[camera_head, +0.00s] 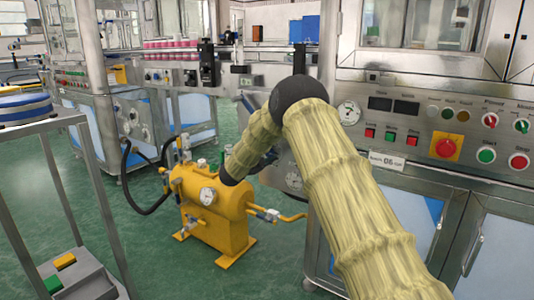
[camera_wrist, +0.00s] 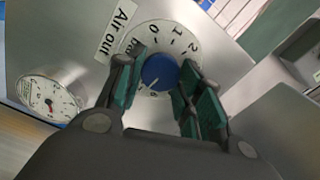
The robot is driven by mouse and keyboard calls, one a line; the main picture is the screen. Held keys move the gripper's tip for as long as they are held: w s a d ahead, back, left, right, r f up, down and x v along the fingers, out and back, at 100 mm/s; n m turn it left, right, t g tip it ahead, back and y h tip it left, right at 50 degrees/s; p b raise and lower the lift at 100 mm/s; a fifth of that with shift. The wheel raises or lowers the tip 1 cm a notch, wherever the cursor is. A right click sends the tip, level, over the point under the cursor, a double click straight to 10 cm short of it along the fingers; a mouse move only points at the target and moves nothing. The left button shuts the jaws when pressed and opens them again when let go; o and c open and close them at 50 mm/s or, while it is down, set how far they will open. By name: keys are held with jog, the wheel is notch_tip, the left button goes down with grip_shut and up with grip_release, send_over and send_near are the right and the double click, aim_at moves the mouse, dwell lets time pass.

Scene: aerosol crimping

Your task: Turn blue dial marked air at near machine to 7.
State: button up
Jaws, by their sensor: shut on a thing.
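In the wrist view, the round blue dial (camera_wrist: 160,69) sits on a white scale ring on a grey metal panel. Digits 0, 1 and 2 show along the ring's upper side, and another digit is partly visible below. A short white mark on the dial points toward the lower left; the exact value is unclear. A label reading "Air out" (camera_wrist: 115,30) is at upper left. My gripper (camera_wrist: 159,78) is shut on the dial, with green-padded fingers on either side. In the head view, my arm hides the gripper and the dial.
A round pressure gauge (camera_wrist: 48,97) is left of the dial. In the head view, the near machine's control panel (camera_head: 420,125) stands right of my arm. A yellow tank (camera_head: 215,205) with pipes stands on the floor, and a metal cart (camera_head: 55,128) is at left.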

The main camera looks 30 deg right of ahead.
jog(key=shift+f+m, duration=0.2)
jog(key=shift+m, duration=0.2)
jog(key=o, duration=1)
jog(key=shift+o, duration=0.2)
jog(key=shift+r, duration=0.1)
jog(key=shift+a, duration=0.15)
jog(key=v, duration=1.1)
jog(key=shift+s+a, duration=0.25)
jog(key=shift+a, duration=0.05)
